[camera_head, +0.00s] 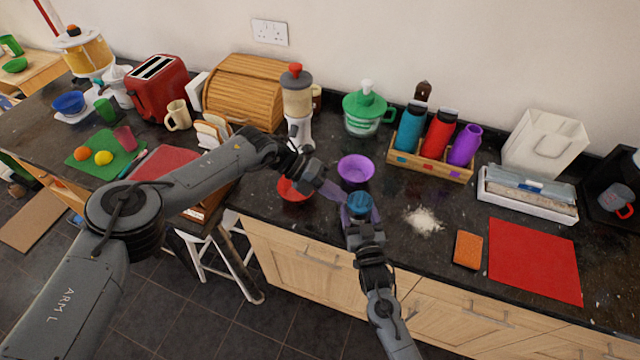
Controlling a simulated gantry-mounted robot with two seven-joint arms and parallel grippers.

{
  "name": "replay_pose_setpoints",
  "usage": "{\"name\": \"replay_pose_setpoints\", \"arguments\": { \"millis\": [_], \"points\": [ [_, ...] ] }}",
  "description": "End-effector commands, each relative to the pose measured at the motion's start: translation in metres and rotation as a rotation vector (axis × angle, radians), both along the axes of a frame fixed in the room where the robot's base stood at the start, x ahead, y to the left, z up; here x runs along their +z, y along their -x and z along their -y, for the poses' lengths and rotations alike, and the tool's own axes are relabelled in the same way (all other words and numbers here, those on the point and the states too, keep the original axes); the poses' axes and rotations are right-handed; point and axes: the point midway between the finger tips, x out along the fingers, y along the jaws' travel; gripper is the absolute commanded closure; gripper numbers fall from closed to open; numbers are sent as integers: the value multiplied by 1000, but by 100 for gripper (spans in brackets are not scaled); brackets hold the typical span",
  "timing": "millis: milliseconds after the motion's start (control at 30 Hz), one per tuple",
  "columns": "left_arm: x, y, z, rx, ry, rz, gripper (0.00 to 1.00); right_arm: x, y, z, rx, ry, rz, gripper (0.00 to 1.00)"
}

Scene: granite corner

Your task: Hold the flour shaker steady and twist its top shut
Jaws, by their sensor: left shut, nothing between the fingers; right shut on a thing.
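The flour shaker (360,205) is a small round container with a blue top, above the front part of the dark counter. My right gripper (361,224) comes up from below and is shut on it; the gripper hides most of its lower body. Whether its base touches the counter, and how far the top is turned, I cannot tell. My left gripper (328,190) is shut and empty, just left of the shaker and a little apart from it. A pale purple patch shows at its fingertips, too small to make out.
A purple bowl (356,169) stands behind the shaker, and a red bowl (294,189) is left under my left wrist. Spilled flour (424,221) lies to the right. An orange sponge (467,249) and red mat (533,260) lie further right. A bottle rack (430,166) stands behind.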

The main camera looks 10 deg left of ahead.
Motion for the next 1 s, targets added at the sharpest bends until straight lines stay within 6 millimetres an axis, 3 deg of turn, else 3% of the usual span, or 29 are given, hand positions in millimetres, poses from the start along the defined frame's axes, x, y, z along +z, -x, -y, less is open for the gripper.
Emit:
{"name": "replay_pose_setpoints", "arguments": {
  "millis": [300,1000],
  "points": [
    [1,3,25,1,-1,1,100,0,0,0,0,0,-1,63],
    [-2,6,28,46,1,-5,100,0,0,0,-1,0,-1,63]
  ]
}}
